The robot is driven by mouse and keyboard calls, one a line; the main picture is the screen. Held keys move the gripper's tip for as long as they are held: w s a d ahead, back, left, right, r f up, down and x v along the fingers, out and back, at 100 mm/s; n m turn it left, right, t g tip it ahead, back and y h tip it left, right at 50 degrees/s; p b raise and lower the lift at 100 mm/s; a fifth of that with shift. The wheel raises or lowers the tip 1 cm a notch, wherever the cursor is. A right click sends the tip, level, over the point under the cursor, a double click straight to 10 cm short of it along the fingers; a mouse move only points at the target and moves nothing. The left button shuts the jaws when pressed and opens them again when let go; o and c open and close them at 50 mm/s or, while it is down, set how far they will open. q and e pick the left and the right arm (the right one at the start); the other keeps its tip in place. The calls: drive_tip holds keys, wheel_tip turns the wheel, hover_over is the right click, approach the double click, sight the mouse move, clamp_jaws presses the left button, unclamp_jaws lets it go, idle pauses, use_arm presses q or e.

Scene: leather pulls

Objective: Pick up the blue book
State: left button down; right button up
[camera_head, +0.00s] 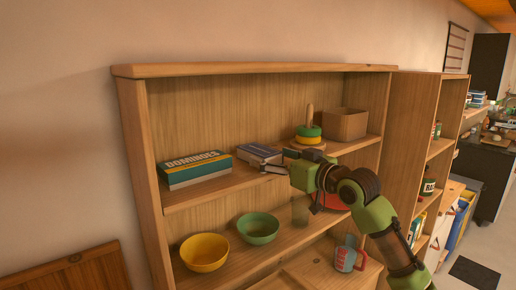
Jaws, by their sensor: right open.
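A blue book (258,152) lies on the upper shelf, right of the dominoes box. My right gripper (276,169) reaches in from the right, with its fingertips at the near right end of the book. It is open. The fingers are small in this view, and I cannot tell whether they touch the book. The gripper and its green wrist hide part of the shelf beside the book. My left gripper is not in view.
A teal dominoes box (193,168) sits left on the same shelf. A ring stacker (309,132) and an open cardboard box (344,124) stand to the right. Below are a yellow bowl (204,253), a green bowl (258,229) and a measuring cup (346,256).

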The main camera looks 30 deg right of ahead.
sight(259, 149)
drive_tip(key=shift+w+a, duration=0.15)
drive_tip(key=shift+w, duration=0.6)
drive_tip(key=shift+w+r+p, duration=0.1)
drive_tip(key=shift+w+p, duration=0.1)
drive_tip(key=shift+p, duration=0.25)
drive_tip(key=w+p, duration=0.3)
drive_tip(key=w, duration=0.1)
drive_tip(key=shift+r, duration=0.15)
drive_tip(key=shift+w+f, duration=0.25)
drive_tip(key=shift+w, duration=0.2)
drive_tip(key=shift+s, duration=0.1)
drive_tip(key=c, duration=1.4)
